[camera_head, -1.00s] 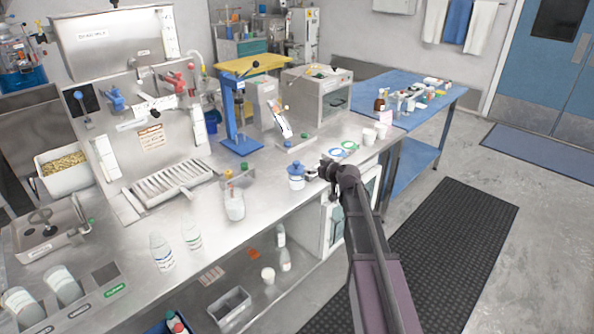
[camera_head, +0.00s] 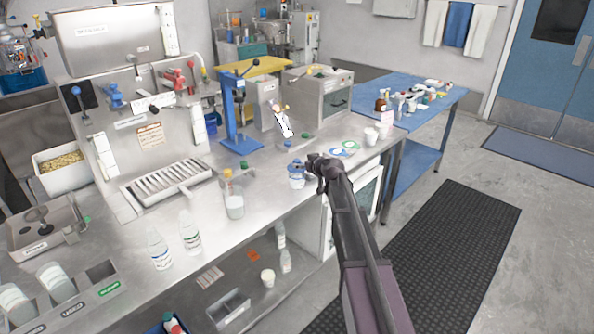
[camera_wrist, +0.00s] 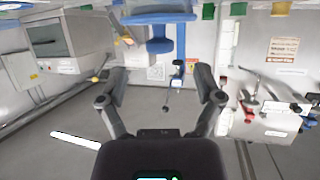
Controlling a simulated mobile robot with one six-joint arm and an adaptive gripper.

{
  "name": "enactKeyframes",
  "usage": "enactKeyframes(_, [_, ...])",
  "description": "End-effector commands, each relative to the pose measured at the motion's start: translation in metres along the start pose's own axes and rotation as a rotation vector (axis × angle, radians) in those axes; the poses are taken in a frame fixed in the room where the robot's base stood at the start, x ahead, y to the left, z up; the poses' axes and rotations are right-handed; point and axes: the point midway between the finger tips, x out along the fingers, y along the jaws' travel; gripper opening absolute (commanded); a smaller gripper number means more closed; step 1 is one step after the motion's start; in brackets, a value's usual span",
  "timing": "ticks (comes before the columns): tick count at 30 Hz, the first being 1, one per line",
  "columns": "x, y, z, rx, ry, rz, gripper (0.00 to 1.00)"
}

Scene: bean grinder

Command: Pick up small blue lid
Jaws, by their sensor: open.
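The small blue lid (camera_head: 296,167) sits on a white jar (camera_head: 297,183) near the front edge of the steel counter. In the wrist view, which looks upside down, the lid (camera_wrist: 160,17) shows large at the top middle, with its round knob pointing down in the picture. My gripper (camera_head: 313,165) is just to the right of the lid in the head view, at about its height. In the wrist view its two fingers (camera_wrist: 160,82) are spread with nothing between them. The lid appears beyond the fingertips, and I see no contact.
A blue press (camera_head: 240,145) stands behind the jar. A beaker (camera_head: 235,205) and small capped bottles stand to the left. Green and blue rings (camera_head: 346,150) and white cups (camera_head: 371,136) lie to the right. A box-shaped oven (camera_head: 322,95) is at the back.

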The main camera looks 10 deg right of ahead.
Motion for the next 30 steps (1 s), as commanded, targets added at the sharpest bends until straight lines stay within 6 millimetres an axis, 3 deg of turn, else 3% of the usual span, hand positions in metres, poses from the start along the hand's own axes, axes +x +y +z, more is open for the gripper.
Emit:
enactKeyframes(11, [0.002, 0.0, 0.0, 0.0, 0.0, 0.0, 0.84])
enactKeyframes(24, [0.045, 0.001, 0.004, -0.001, 0.0, 0.0, 0.84])
enactKeyframes(30, [0.053, 0.001, 0.004, -0.001, 0.0, 0.0, 0.84])
